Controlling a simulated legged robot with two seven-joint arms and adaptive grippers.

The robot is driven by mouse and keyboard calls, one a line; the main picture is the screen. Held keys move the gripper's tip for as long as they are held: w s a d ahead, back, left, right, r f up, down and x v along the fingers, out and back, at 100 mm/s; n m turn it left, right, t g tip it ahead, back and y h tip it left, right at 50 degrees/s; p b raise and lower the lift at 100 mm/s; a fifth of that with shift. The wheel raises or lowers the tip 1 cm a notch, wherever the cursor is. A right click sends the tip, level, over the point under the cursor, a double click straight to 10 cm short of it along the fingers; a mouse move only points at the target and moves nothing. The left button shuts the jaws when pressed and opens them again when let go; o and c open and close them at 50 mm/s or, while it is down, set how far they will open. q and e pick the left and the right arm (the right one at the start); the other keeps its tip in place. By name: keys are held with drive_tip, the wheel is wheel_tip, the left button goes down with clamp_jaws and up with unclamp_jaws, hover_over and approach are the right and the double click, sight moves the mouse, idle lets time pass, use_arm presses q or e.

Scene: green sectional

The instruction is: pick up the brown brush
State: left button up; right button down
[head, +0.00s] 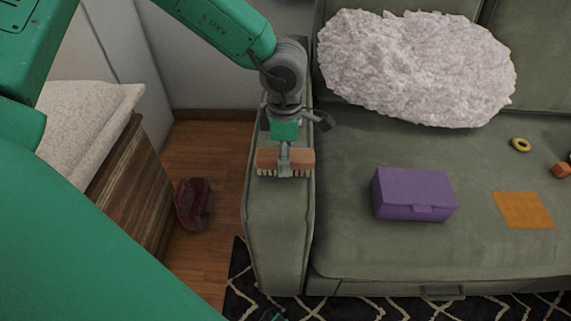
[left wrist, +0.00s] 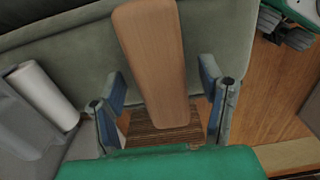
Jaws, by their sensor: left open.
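The brown brush (head: 301,158), a wooden block with pale bristles, is at the green sofa's left armrest (head: 275,236). In the left wrist view its flat wooden back (left wrist: 153,55) runs down between my fingers. My left gripper (head: 286,158) is at the brush in the head view, with a finger in front of its middle. In the left wrist view the gripper (left wrist: 166,100) is open, one finger on each side of the brush, with gaps showing. A dark and green gripper part, seemingly my right (left wrist: 287,30), shows at the upper right corner; its jaws are unclear.
A purple box (head: 412,194), an orange square (head: 523,210), a yellow ring (head: 521,145) and a small orange block (head: 561,170) lie on the seat. A fluffy pale pillow (head: 415,68) leans at the back. A dark red bag (head: 194,203) stands on the floor.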

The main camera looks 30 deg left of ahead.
use_arm(q)
drive_tip(key=shift+r, duration=0.1)
drive_tip(key=c, duration=1.4)
drive_tip(key=shift+r, duration=0.1)
wheel_tip(320, 180, up, 10)
drive_tip(key=p, duration=0.4)
drive_tip(key=o, duration=0.3)
